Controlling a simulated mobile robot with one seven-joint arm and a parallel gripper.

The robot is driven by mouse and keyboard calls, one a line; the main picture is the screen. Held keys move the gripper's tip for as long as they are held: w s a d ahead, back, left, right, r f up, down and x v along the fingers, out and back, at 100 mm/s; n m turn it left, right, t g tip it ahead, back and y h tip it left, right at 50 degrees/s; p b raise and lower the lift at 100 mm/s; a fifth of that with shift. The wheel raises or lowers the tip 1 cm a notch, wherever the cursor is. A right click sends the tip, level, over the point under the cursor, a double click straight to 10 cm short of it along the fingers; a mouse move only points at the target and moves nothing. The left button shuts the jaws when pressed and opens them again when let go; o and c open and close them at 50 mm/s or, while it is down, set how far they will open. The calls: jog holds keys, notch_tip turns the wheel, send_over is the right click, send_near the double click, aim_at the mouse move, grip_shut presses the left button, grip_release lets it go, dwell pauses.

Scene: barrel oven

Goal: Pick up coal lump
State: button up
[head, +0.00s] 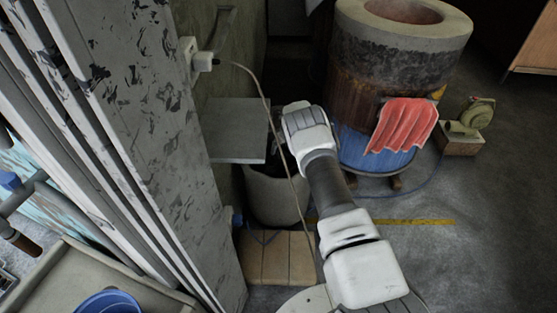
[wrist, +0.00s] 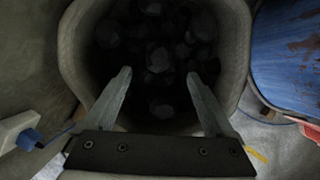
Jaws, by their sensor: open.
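Several dark coal lumps (wrist: 158,60) lie inside a deep grey bin (wrist: 240,50) in the wrist view. My gripper (wrist: 160,82) is open, its two fingers apart over the bin's mouth with nothing between them. The fingers point into the bin. Single lumps are hard to tell apart in the dark interior. In the head view the bin (head: 275,195) stands below the wall shelf, partly behind my arm. The coal is mostly hidden there, and my gripper's fingers are hidden behind my wrist.
A barrel oven (head: 355,85) with a red cloth (head: 403,125) stands right of the bin. A metal shelf (head: 235,125) juts out on the left. A hanging cable (head: 262,90) passes near my arm. A grey pillar (head: 140,120) blocks the left.

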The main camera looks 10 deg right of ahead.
aim_at(279, 155)
jog(key=shift+b+x, duration=0.3)
jog(key=shift+x, duration=0.75)
jog(key=b+x, duration=0.3)
jog(key=x, duration=0.1)
jog(key=shift+s+a+f, duration=0.15)
jog(key=shift+w+f+b, duration=0.25)
jog(key=shift+f+b, duration=0.2)
jog(key=shift+b, duration=0.05)
grip_shut()
